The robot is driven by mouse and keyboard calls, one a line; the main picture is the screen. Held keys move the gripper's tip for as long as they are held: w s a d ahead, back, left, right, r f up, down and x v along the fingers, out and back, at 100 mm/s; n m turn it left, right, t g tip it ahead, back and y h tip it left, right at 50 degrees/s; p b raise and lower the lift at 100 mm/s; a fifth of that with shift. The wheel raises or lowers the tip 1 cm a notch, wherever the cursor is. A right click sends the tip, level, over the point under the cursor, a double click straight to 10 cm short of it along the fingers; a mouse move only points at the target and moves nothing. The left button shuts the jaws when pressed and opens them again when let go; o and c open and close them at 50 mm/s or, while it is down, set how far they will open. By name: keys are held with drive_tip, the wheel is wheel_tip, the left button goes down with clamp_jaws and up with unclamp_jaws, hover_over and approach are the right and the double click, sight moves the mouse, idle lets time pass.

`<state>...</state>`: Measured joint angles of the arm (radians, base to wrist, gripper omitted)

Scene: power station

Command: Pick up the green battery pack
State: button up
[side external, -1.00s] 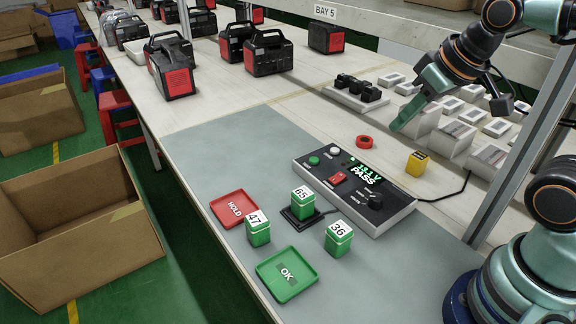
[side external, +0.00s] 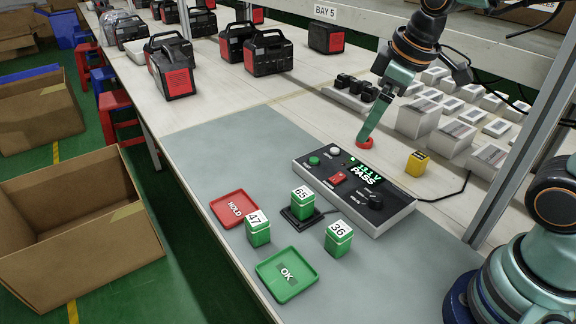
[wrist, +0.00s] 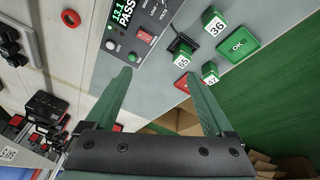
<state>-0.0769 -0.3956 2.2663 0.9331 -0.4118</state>
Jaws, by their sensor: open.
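Three green battery packs with white numbered tops are on the grey mat. Pack 65 (side external: 302,206) stands on a small black cradle (side external: 288,215). Pack 47 (side external: 258,235) stands between the red HOLD tray (side external: 230,196) and the green OK tray (side external: 262,271). Pack 36 (side external: 338,245) stands at the right. In the wrist view, packs 65 (wrist: 183,62), 36 (wrist: 214,28) and 47 (wrist: 210,78) lie beyond my fingertips. My gripper (side external: 364,143) is open and empty, behind the tester and apart from all packs; it also shows in the wrist view (wrist: 157,75).
A tester (side external: 320,178) reading PASS stands behind the packs, with a red ring (side external: 361,145) and yellow block (side external: 417,162) behind it. White boxes (side external: 418,118) stand at the back right. The mat's left part is clear. Cardboard boxes (side external: 95,240) stand on the floor at left.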

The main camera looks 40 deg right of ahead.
drive_tip(key=w+a+f+n+g, duration=0.2)
drive_tip(key=w+a+f+n, duration=0.3)
drive_tip(key=w+n, duration=0.15)
drive_tip(key=n+g, duration=0.2)
drive_tip(key=n, duration=0.4)
hover_over(303, 192)
drive_tip(key=f, duration=0.5)
drive_tip(key=shift+w+d+f, duration=0.1)
drive_tip(key=shift+d+f, duration=0.15)
drive_tip(key=shift+d, duration=0.05)
wheel_tip(303, 192, down, 6)
drive_tip(key=shift+f, duration=0.25)
drive_tip(key=shift+a+f, duration=0.2)
drive_tip(key=shift+f, duration=1.2)
drive_tip(key=shift+a+f, duration=0.15)
drive_tip(key=shift+f, duration=1.2)
clamp_jaws()
